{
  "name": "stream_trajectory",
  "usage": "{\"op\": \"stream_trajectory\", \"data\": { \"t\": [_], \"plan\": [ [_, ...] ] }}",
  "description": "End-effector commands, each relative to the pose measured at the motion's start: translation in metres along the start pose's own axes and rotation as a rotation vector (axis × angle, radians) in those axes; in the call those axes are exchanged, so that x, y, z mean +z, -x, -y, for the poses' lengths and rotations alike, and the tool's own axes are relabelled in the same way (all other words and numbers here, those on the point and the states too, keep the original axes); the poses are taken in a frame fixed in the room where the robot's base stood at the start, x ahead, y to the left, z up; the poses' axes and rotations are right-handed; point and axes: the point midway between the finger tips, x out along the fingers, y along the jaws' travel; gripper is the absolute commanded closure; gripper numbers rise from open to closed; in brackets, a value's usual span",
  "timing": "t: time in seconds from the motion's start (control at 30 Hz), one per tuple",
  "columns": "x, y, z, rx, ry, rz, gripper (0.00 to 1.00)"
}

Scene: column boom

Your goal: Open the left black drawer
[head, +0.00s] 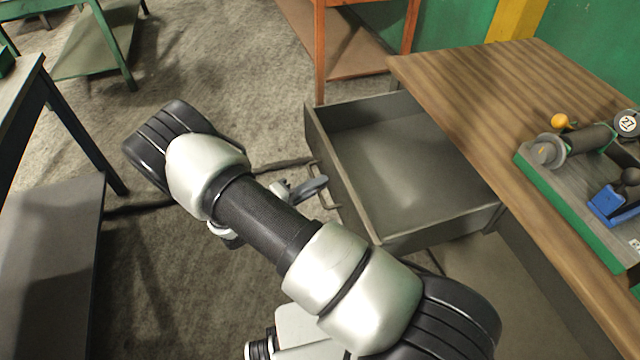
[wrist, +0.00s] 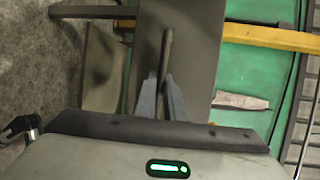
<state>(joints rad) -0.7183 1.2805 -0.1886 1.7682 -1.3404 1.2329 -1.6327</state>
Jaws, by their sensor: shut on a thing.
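The black drawer (head: 400,238) looks dark grey and stands well out from under the wooden-topped bench, its empty inside showing in the head view. Its front panel fills the upper middle of the wrist view (wrist: 195,50). The thin bar handle (wrist: 167,48) runs upright there, between my fingertips. My gripper (wrist: 160,88) is shut on that handle. In the head view my gripper (head: 316,187) is small beside the drawer's front, with the handle (head: 328,196) partly hidden behind it.
The wooden bench top (head: 480,90) carries a green-edged board (head: 565,200) with a dark cylindrical tool and a blue tool (head: 612,203). An orange-legged table (head: 319,55) stands behind the drawer. A dark table (head: 50,230) stands at the left. Floor lies open between.

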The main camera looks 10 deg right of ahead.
Motion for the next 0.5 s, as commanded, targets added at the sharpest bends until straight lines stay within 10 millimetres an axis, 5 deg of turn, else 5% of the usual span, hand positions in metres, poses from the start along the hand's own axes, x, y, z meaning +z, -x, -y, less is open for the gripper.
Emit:
{"op": "stream_trajectory", "data": {
  "t": [0.13, 0.17, 0.2, 0.5],
  "plan": [
    [0.0001, -0.0001, -0.0001, 0.001, -0.001, 0.0, 1.0],
    [0.0002, -0.0001, -0.0001, 0.001, -0.001, 0.0, 0.86],
    [0.0002, -0.0002, -0.0001, 0.001, -0.001, 0.0, 0.83],
    [0.0004, 0.0013, 0.0002, 0.0, -0.001, 0.001, 0.83]
  ]
}}
